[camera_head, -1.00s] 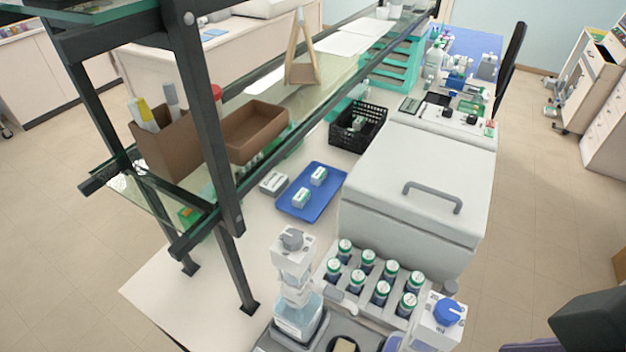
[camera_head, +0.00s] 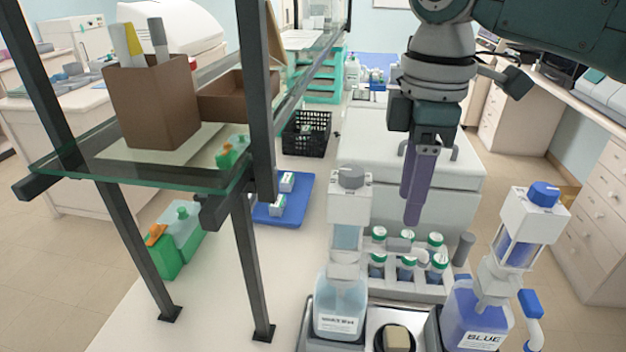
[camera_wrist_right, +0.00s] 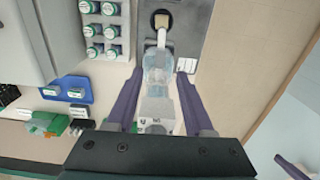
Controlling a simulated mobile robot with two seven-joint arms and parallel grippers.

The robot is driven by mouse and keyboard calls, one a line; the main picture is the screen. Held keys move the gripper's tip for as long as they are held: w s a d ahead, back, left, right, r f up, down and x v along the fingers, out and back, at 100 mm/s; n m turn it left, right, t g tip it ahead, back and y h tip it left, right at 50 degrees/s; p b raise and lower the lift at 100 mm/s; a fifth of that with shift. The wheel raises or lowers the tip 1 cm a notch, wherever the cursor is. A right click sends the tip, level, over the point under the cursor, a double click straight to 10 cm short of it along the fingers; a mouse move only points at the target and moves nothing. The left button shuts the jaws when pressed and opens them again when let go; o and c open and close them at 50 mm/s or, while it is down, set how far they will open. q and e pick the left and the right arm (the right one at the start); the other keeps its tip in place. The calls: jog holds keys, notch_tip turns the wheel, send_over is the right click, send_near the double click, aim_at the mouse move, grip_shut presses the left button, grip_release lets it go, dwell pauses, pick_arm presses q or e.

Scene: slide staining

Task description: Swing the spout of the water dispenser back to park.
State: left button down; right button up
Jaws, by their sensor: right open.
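The water dispenser (camera_head: 343,265) is a clear light-blue bottle with a white head and grey knob, standing upright in the lower middle of the head view. Its grey spout (camera_head: 402,246) points right, towards the side of the round well. In the right wrist view the dispenser bottle (camera_wrist_right: 158,72) stands between my finger lines, and its pale spout (camera_wrist_right: 163,38) reaches towards a dark well with a tan block. My right gripper (camera_head: 415,190) points down, right of the dispenser head; its purple fingers (camera_wrist_right: 157,95) are open and empty. My left gripper is out of view.
A blue-liquid dispenser (camera_head: 478,310) stands to the right. A rack of green-capped vials (camera_head: 405,288) lies behind. The round well (camera_head: 397,340) sits between the dispensers. Shelf posts (camera_head: 250,235) and a blue tray (camera_head: 296,205) are at left. A white lidded machine (camera_head: 365,150) stands behind.

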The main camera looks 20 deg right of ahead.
aim_at(399, 242)
notch_tip(399, 242, down, 7)
jog(key=shift+f, duration=0.1)
dwell(0.3)
grip_shut()
dwell(1.3)
